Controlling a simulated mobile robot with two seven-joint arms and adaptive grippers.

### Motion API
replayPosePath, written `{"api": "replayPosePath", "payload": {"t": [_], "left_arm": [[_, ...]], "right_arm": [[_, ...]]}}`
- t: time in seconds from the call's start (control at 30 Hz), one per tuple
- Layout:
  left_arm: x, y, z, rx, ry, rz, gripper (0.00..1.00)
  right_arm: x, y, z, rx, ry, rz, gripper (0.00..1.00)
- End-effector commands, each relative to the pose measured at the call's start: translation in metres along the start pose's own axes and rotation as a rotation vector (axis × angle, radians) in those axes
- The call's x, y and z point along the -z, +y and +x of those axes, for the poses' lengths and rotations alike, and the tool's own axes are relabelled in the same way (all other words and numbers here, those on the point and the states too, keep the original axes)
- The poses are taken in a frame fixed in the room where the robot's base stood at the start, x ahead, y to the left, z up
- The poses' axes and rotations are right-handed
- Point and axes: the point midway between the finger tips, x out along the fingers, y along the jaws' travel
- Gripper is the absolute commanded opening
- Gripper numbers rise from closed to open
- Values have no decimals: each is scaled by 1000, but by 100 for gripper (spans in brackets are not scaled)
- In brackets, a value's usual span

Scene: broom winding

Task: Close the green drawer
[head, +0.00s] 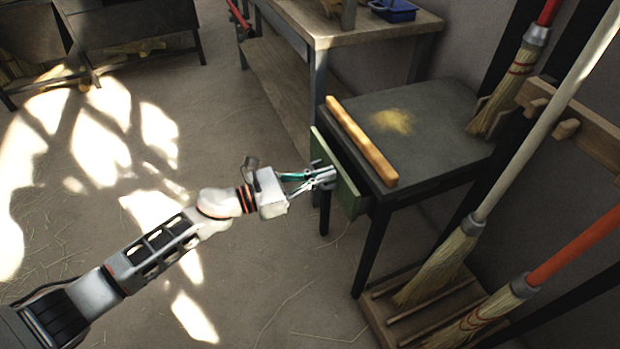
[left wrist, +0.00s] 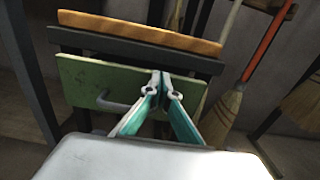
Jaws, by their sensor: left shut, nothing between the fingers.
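The green drawer (head: 347,192) stands partly open from the dark table (head: 440,135), with a gap between its front and the table body. In the left wrist view its green front (left wrist: 85,80) faces me, with a grey handle (left wrist: 115,104) left of my fingers. My left gripper (head: 330,174) is shut and empty. Its fingertips (left wrist: 161,76) are at the drawer front, overlapping its upper edge in the wrist view. I cannot tell whether they touch it. My right gripper is not in view.
A wooden bar (head: 360,140) lies along the table's edge above the drawer. A workbench (head: 355,35) with a blue tray (head: 393,10) stands behind.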

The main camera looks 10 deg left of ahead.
Motion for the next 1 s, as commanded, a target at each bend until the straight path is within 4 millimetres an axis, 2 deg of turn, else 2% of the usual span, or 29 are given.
{"api": "replayPosePath", "payload": {"t": [0.13,0.43,0.63,1.0], "left_arm": [[0,0,4,0,1,-1,0],[0,0,5,1,0,-1,0],[4,-1,25,1,1,-4,0],[0,0,29,0,0,0,0]], "right_arm": [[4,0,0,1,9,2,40],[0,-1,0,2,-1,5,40],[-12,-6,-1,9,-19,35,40],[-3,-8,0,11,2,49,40]]}}
